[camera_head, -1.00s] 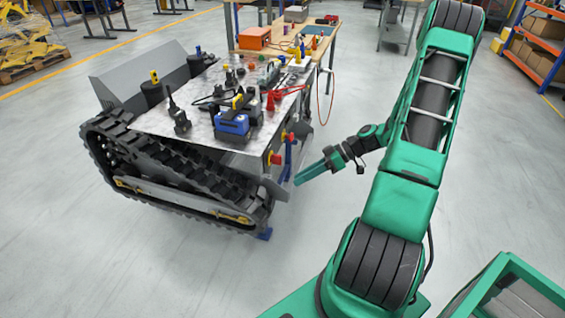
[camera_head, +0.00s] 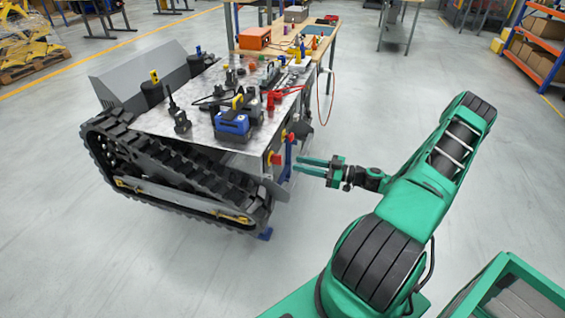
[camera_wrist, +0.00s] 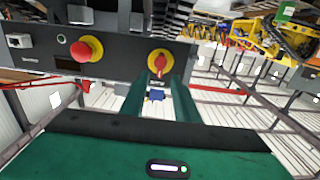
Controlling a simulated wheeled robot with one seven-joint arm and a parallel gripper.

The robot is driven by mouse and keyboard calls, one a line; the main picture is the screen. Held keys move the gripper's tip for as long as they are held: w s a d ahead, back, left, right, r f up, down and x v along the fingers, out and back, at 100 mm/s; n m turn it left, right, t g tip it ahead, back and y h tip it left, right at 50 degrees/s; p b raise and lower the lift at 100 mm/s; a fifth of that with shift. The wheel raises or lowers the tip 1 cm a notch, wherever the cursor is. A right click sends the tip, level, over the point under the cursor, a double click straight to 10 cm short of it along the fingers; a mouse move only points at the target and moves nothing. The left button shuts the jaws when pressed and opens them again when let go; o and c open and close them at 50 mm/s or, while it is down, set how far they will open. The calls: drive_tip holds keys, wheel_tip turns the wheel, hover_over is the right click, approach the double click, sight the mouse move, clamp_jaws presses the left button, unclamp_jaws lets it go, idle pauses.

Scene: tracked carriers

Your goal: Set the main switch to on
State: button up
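The main switch (camera_wrist: 159,63) is a red rotary handle on a round yellow plate, set in a dark panel (camera_wrist: 120,55). In the wrist view its handle looks roughly upright; I cannot read its markings. In the head view the switch (camera_head: 284,135) is a small red and yellow patch on the carrier's right end. My gripper (camera_head: 298,166) is open and empty, pointing left at the panel, with a gap before it. In the wrist view my gripper (camera_wrist: 159,80) has two green fingers apart, tips just below the switch, not visibly touching it.
A red mushroom button (camera_wrist: 88,49) on yellow sits left of the switch. The tracked carrier (camera_head: 150,120) bears tools and a blue power unit (camera_head: 232,124). A red cable (camera_wrist: 240,92) crosses behind.

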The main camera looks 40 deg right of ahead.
sight(277, 160)
drive_tip(key=x, duration=0.7)
